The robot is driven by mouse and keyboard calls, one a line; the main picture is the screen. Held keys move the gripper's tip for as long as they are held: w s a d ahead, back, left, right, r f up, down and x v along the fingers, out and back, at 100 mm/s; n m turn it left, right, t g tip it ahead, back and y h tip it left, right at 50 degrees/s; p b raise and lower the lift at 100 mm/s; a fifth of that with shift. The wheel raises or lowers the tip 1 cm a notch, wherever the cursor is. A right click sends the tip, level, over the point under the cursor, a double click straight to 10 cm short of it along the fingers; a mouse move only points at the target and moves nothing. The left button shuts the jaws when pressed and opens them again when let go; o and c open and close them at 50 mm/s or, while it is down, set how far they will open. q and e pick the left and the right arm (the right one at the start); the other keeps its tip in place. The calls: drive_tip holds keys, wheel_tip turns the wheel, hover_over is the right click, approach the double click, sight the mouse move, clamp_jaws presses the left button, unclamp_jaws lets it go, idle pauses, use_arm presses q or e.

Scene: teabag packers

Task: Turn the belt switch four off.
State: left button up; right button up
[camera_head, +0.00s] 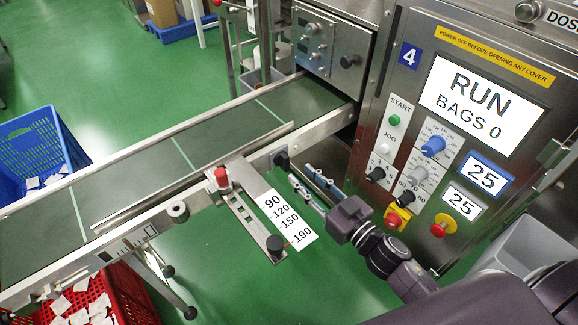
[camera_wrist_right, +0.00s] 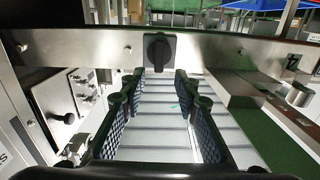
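The belt switch (camera_head: 281,159) is a black rotary knob on the side rail of the conveyor belt, near the machine marked 4. In the wrist view the switch (camera_wrist_right: 159,51) sits on a dark square plate, its handle close to upright. My right gripper (camera_head: 301,174) reaches it from the lower right. In the wrist view my right gripper (camera_wrist_right: 157,84) is open and empty, one finger to each side, with the switch beyond the tips; I see no contact. My left gripper is not in view.
The machine panel (camera_head: 443,205) shows RUN and BAGS 0. A rail stop with a red knob (camera_head: 222,178) and a size scale (camera_head: 286,219) stand left of my gripper. A blue crate (camera_head: 30,135) and a red crate (camera_head: 130,290) flank the belt. Green floor is clear below.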

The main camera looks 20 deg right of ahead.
sight(288, 162)
drive_tip(key=x, duration=0.6)
drive_tip(key=shift+w, duration=0.4)
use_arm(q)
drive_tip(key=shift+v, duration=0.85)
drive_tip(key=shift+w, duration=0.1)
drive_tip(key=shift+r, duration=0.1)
use_arm(e)
clamp_jaws()
